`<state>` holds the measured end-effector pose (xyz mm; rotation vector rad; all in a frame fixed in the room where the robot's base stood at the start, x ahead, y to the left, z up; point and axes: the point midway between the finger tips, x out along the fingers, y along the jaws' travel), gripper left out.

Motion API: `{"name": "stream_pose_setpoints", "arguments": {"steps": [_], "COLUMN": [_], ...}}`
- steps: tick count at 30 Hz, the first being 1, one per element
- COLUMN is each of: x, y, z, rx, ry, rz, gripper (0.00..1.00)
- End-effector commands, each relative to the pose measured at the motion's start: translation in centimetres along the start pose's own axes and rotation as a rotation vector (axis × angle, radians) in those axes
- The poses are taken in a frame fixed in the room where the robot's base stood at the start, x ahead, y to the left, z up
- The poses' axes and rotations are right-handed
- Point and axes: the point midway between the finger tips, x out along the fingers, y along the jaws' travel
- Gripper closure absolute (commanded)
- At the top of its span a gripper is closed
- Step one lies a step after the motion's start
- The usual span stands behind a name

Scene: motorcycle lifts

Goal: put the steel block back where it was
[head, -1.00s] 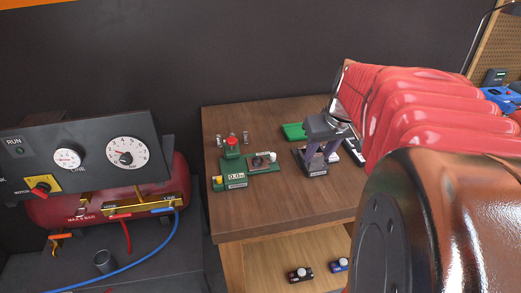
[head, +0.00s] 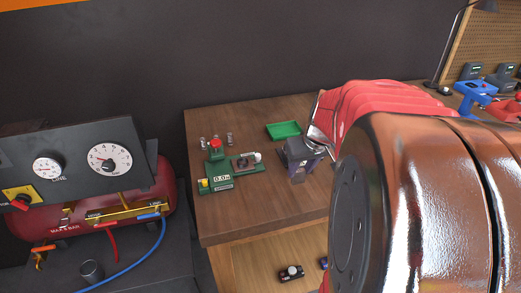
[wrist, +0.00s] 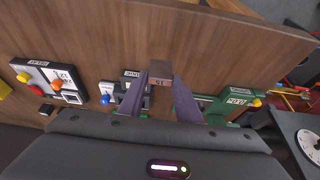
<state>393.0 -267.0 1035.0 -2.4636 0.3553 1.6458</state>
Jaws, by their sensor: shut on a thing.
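My gripper (wrist: 166,76) is shut on a small dark steel block (wrist: 160,80) in the wrist view, with its two purple fingers on either side. The block carries a pale number, and brown bench top shows behind it. In the head view my gripper (head: 300,158) is over the right part of the wooden bench (head: 262,196), right of the green gauge device (head: 232,172). I cannot make out the block clearly there. The device also shows in the wrist view (wrist: 237,100), to the right of the fingers. I cannot tell how high the block is above the bench.
A green tray (head: 284,130) lies behind my gripper. Small metal cylinders (head: 229,138) stand behind the green device. In the wrist view a labelled box (wrist: 130,88) and a button panel (wrist: 48,82) lie to the left. A red compressor (head: 60,222) stands left of the bench.

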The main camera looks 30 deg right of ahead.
Motion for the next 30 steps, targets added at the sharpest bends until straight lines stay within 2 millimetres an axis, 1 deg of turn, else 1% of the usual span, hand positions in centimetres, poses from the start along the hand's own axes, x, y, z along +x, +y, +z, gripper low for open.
{"name": "stream_pose_setpoints", "arguments": {"steps": [2, 10, 23, 24, 30], "x": [0.3, 3.2, 3.6, 3.6, 3.6], "y": [0.0, 0.0, 0.0, 0.0, 0.0], "z": [0.1, 1.4, 1.5, 1.5, 1.5], "rx": [0.000, 0.000, 0.000, 0.000, 0.000], "ry": [-0.001, -0.002, 0.000, -0.001, -0.001], "rz": [0.000, 0.000, 0.000, 0.000, 0.000], "gripper": [1.00, 1.00, 1.00, 0.66, 0.52]}}
